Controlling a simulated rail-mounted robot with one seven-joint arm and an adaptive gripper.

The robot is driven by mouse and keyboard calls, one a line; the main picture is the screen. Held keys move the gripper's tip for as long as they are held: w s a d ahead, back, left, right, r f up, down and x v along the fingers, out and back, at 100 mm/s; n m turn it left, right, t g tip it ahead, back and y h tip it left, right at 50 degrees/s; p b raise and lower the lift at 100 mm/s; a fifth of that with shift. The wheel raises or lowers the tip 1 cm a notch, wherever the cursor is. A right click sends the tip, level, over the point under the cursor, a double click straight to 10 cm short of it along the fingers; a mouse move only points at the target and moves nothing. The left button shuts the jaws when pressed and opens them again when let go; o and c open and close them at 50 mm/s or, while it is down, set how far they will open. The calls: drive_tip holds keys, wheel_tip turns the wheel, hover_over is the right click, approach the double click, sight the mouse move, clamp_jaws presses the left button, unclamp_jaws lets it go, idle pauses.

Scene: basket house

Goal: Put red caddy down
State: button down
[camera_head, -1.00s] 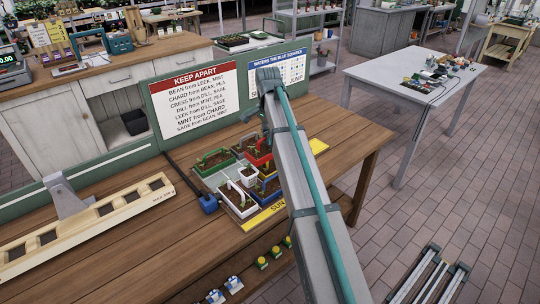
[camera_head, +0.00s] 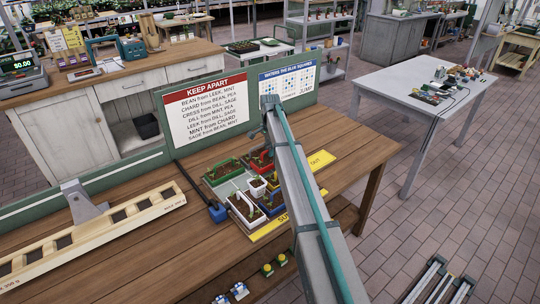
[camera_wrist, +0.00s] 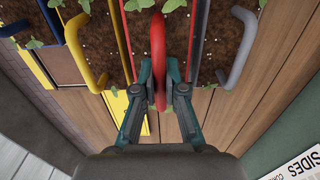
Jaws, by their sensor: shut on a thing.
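My gripper (camera_wrist: 160,92) is shut on the red caddy's arched handle (camera_wrist: 158,45) in the wrist view. Dark soil and small seedlings lie beneath the handle. In the head view the red caddy (camera_head: 262,160) shows partly among the other caddies, beside my arm, which hides my gripper there. Whether its base touches the surface below cannot be told.
In the wrist view a yellow handle (camera_wrist: 83,50) is to the left and a grey handle (camera_wrist: 241,48) to the right, both close. A green caddy (camera_head: 222,173) and a white-handled caddy (camera_head: 243,210) stand nearby.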

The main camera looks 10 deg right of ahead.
sight(270, 158)
drive_tip(key=shift+w+f+p, duration=0.15)
drive_tip(key=shift+f+p, duration=0.6)
drive_tip(key=shift+f, duration=0.85)
drive_tip(key=shift+f, duration=0.2)
drive_tip(key=c, duration=1.2)
unclamp_jaws()
drive_tip(key=shift+c, duration=0.2)
drive_tip(key=shift+r, duration=0.15)
wheel_tip(270, 158, up, 12)
drive_tip(key=b, duration=0.3)
drive_tip(key=shift+b, duration=0.35)
